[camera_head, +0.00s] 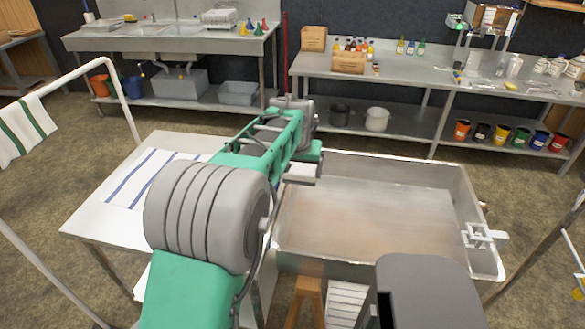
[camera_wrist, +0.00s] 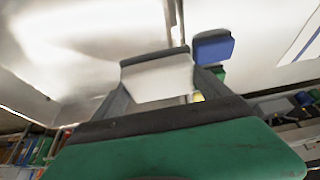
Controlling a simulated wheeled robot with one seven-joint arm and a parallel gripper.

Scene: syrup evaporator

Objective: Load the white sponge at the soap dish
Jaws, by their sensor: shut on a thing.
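In the wrist view my gripper (camera_wrist: 157,78) has its two dark grey fingers on either side of a white block with a dark layer along its top edge. I take this block to be the white sponge (camera_wrist: 155,80); it is held between the fingers. In the head view my arm stretches forward and its own links hide the gripper and the sponge. I cannot make out the soap dish for sure in either view.
A blue block with a dark edge (camera_wrist: 213,48) lies just beyond the fingers at right. A large metal pan (camera_head: 370,212) is right of my arm, and a white table with a striped cloth (camera_head: 150,180) is left. A long steel counter (camera_head: 455,85) and a sink (camera_head: 155,35) stand behind.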

